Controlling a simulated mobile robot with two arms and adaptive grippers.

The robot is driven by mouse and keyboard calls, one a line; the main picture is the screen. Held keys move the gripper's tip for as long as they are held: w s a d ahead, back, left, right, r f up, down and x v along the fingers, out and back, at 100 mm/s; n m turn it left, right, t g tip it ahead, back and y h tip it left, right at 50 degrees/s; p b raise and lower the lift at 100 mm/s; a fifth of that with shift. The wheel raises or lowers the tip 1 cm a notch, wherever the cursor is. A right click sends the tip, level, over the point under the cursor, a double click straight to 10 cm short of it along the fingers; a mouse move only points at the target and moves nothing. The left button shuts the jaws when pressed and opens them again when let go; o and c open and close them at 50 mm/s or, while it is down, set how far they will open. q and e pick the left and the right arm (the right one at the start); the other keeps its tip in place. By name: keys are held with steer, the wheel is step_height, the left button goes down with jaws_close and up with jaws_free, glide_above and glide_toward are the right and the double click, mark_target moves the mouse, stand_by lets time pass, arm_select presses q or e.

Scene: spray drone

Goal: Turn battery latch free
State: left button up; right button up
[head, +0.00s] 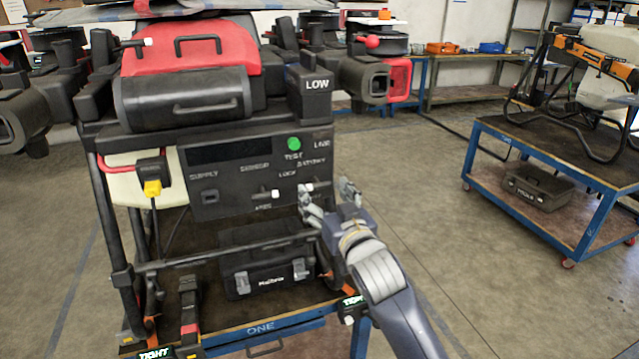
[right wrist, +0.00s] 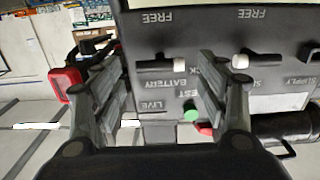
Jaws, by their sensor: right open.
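The battery latch (right wrist: 165,66) is a short dark lever with a white tip, lying roughly level on the drone's dark panel (head: 235,165). The right wrist view is upside down; the latch shows between my spread fingers, near the BATTERY label, with a FREE label farther along the panel. In the head view its white tip (head: 308,187) shows just beside my right gripper (head: 326,200). My right gripper is open and empty in front of the panel's right side; it also shows in the right wrist view (right wrist: 155,75). Contact with the latch cannot be told. My left gripper is out of view.
A similar white-tipped latch (head: 268,194) sits left of the battery latch. A green round button (head: 294,144) is above. The drone stands on a blue-edged cart (head: 265,325) with TIGHT clamps and a black case (head: 270,278). Another cart (head: 540,190) stands right, beyond open floor.

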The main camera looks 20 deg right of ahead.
mark_target(320, 187)
steer(key=shift+w+a, duration=0.1)
steer(key=shift+w, duration=2.1)
steer(key=c, duration=1.1)
